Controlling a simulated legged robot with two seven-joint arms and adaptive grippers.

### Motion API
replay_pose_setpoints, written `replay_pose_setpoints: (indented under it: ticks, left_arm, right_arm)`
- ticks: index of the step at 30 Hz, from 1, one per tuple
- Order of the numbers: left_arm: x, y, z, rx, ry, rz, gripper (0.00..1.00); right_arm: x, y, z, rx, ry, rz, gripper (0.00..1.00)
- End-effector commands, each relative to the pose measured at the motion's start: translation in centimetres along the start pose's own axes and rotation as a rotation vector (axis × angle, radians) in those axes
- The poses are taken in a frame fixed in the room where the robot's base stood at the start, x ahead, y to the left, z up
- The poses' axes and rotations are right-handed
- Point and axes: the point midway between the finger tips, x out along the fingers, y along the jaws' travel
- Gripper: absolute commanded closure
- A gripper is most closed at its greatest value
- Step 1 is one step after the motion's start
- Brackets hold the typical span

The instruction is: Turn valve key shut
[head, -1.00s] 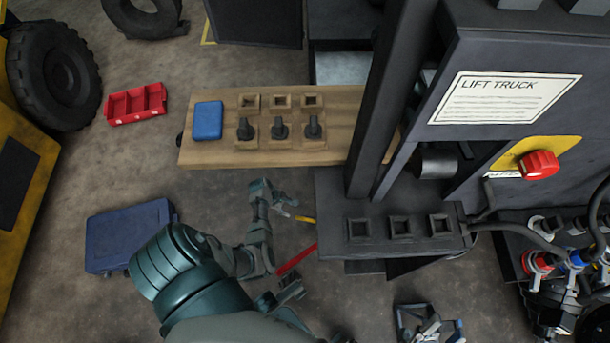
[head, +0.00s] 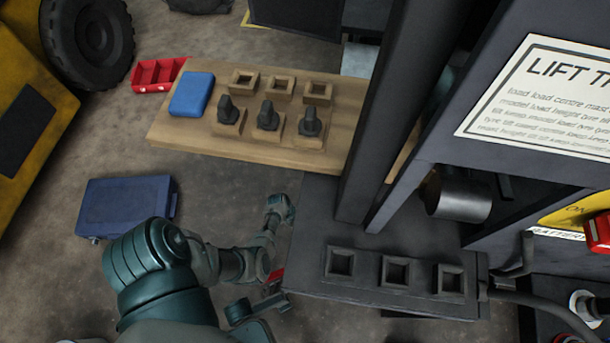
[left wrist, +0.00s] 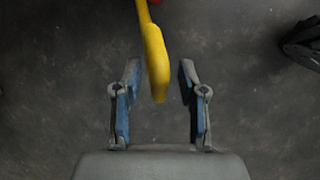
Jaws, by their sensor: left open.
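A yellow handle-like piece (left wrist: 156,62), which may be the valve key, comes down from the top of the left wrist view. Its lower end lies between the fingers of my left gripper (left wrist: 160,80). The gripper is open, with a gap on both sides of the yellow piece. In the head view my left forearm reaches up beside the dark box, and I cannot make out its fingers or the yellow piece there. A small red piece (head: 274,280) shows beside the box's left edge; a bit of red also shows above the yellow piece in the wrist view. My right gripper is not in view.
The dark box with square sockets (head: 318,277) stands right of my left arm, below the mast (head: 385,110). A wooden board (head: 180,140) holds black knobs and a blue box (head: 191,94). A blue case (head: 125,205) and a red tray (head: 155,75) lie on the floor.

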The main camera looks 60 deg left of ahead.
Motion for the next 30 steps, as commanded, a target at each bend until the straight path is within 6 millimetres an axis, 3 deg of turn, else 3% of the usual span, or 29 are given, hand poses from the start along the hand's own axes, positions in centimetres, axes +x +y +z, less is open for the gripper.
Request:
replay_pose_setpoints:
  ticks: [4, 9, 20, 30]
  left_arm:
    - [-0.1, 0.1, 0.1, 0.001, -0.001, 0.001, 0.59]
    - [-0.1, 0.0, 0.1, 0.000, 0.000, 0.000, 0.99]
    - [-0.1, 0.0, 0.1, 0.020, 0.005, 0.009, 1.00]
    - [-0.1, -0.2, 0.1, 0.188, 0.045, 0.082, 1.00]
  right_arm:
    - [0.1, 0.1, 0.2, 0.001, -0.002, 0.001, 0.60]
    - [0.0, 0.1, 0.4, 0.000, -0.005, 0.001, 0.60]
    - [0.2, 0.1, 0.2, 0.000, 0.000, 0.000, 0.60]
    - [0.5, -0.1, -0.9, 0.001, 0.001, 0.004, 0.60]
